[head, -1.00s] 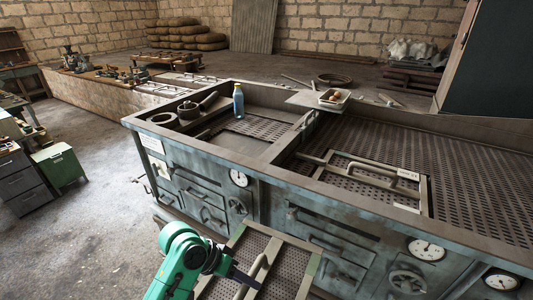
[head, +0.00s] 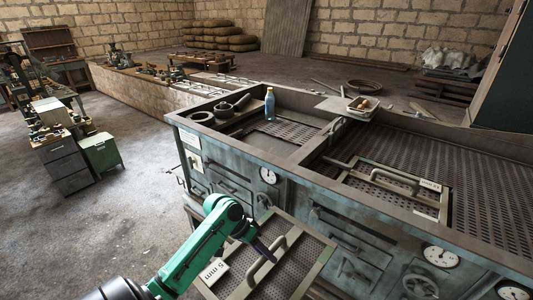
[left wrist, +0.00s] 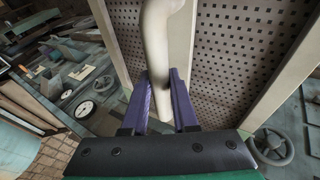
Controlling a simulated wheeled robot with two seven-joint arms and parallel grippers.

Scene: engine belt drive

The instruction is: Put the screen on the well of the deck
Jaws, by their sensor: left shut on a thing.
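The screen (head: 300,268) is a framed perforated panel with a bar handle (head: 272,262) and a "5 mm" tag. It hangs tilted in front of the deck's near side. My left gripper (head: 267,251) is shut on the handle; the left wrist view shows its purple fingers (left wrist: 160,85) on either side of the pale bar. The deck (head: 395,222) is a large grey-green bench with sunken perforated bays. A second framed screen (head: 392,186) with a handle and tag lies in the right bay. The left bay (head: 290,131) is smaller. My right gripper is out of view.
A blue bottle (head: 269,104), a pan (head: 224,110) and a ring (head: 201,117) stand at the deck's left end. A tray with small round items (head: 363,106) sits at the back. Dials and handwheels project from the front.

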